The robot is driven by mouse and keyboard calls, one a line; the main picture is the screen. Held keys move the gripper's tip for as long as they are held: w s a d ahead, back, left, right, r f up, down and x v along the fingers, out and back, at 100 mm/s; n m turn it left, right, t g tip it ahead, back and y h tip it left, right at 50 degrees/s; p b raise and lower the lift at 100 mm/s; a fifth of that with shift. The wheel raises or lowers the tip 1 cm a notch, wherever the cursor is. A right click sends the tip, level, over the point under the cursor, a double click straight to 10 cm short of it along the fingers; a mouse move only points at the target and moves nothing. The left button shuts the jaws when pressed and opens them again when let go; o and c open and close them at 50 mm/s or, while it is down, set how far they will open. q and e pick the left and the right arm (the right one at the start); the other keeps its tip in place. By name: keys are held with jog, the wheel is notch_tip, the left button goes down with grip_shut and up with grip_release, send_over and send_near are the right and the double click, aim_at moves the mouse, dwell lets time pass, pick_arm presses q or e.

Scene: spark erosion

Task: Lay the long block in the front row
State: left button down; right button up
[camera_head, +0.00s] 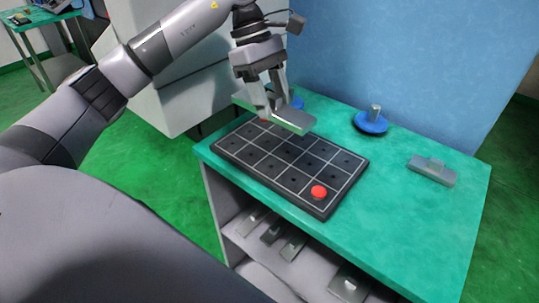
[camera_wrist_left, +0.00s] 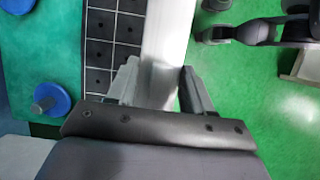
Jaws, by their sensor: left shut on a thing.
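My left gripper (camera_head: 274,98) is shut on a long grey metal block (camera_head: 294,119) and holds it above the back part of a black board marked with a white grid of cells (camera_head: 225,148). The block also shows in the left wrist view (camera_wrist_left: 166,35), running away from between the fingers (camera_wrist_left: 160,85). It appears clear of the board, but the gap is hard to judge. A red round piece (camera_head: 318,192) sits in a cell at the board's near right corner. Another red piece (camera_head: 264,119) is partly hidden near the gripper. My right gripper is not in view.
A blue round base with a grey post (camera_head: 371,123) stands behind the board; a second blue one (camera_head: 297,103) is partly hidden by the gripper. A grey block with a raised knob (camera_head: 432,171) lies at right. The green tabletop's (camera_head: 400,215) front right is clear. Several metal pieces lie on the shelf below.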

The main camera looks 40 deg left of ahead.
pick_arm(q)
jog(key=p, duration=0.1)
send_near(276, 170)
jog(key=x, duration=0.5)
jog(key=shift+d, duration=0.2)
jog(key=shift+f, duration=0.4)
jog(key=shift+f, duration=0.15)
jog(key=shift+c, duration=2.3)
grip_release()
